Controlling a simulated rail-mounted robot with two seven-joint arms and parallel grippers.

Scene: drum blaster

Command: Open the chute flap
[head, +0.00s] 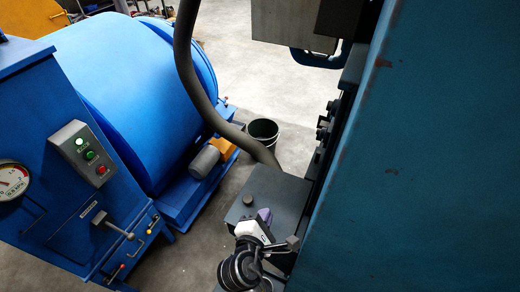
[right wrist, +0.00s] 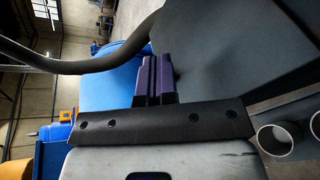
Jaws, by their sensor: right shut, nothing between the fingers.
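I cannot make out for sure which part is the chute flap. My right gripper (head: 265,215) is at the bottom of the head view, over the near edge of a grey box (head: 285,192). Its purple fingers also show in the right wrist view (right wrist: 155,78), close together with nothing between them. A small metal handle (head: 290,243) is just right of the gripper; I cannot tell whether they touch. A dark grey flat surface (right wrist: 225,50) fills the right of the wrist view, beside the fingers. My left gripper is not in view.
A blue drum machine (head: 130,85) stands at left, with a button box (head: 84,153), a gauge (head: 12,180) and a lever (head: 115,228). A thick hose (head: 183,60) runs down to the grey box. A dark bucket (head: 263,130) stands behind. A large blue panel (head: 430,150) blocks the right.

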